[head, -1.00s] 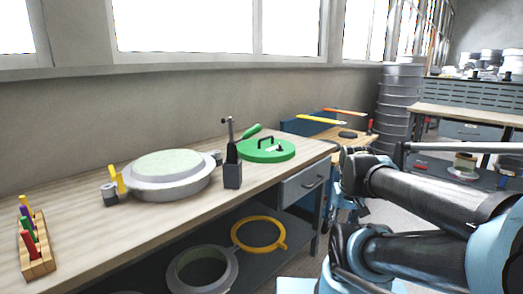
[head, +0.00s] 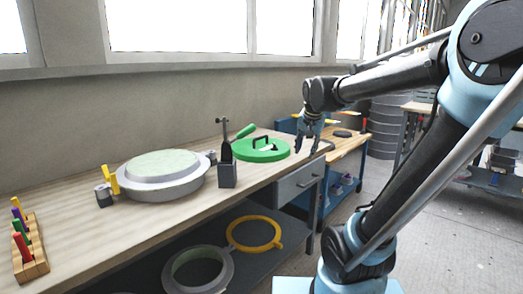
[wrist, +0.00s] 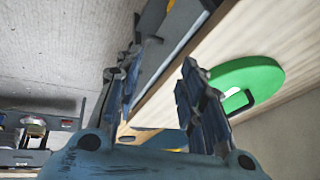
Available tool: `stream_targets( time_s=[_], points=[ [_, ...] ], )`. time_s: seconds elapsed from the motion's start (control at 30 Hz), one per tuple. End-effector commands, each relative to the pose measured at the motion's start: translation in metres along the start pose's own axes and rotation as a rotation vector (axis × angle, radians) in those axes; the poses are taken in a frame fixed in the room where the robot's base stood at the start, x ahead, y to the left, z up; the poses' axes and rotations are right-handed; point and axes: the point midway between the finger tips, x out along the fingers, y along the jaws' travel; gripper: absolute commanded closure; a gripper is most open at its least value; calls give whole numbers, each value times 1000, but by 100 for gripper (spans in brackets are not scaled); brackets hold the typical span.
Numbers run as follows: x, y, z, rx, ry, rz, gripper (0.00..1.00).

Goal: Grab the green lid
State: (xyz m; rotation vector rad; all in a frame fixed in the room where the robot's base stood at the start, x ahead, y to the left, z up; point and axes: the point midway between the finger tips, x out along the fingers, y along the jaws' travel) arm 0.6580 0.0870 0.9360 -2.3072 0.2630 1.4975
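The green lid (head: 262,150) is a flat round disc with a dark upright handle on top. It lies on the wooden workbench (head: 75,235) near its right end. In the wrist view the green lid (wrist: 254,78) shows to the right, beyond the right finger, partly covered by it. My gripper (head: 307,148) hangs to the right of the lid, near the end of the bench, apart from the lid. Its two fingers stand wide apart in the wrist view (wrist: 158,85), with nothing between them that they hold.
A dark block holder (head: 228,175) with a green-handled tool stands left of the lid. A grey round mould (head: 162,188) sits further left, and a wooden rack (head: 30,262) is at the far left. A lower shelf bears a yellow ring (head: 233,240).

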Motion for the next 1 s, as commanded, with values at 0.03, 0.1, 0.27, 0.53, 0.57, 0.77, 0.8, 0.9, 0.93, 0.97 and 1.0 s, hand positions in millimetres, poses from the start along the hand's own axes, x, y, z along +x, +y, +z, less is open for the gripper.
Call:
stream_targets(
  time_s=[0.03,0.1,0.27,0.53,0.57,0.77,0.8,0.9,0.93,0.97,1.0],
  points=[
    [-1,-21,-15,26,11,-15,64],
    [-2,-47,-34,74,27,-37,64],
    [-2,-112,-73,183,55,-92,64],
    [5,-206,-115,338,77,-180,64],
    [6,-213,-117,348,78,-186,64],
    [10,-239,-126,392,80,-212,64],
    [13,-241,-127,395,80,-213,64],
    [24,-244,-129,397,80,-214,64],
    [29,-245,-129,397,80,-214,64],
    [34,-245,-130,397,80,-214,64],
    [40,-246,-131,397,80,-213,64]
  ],
)
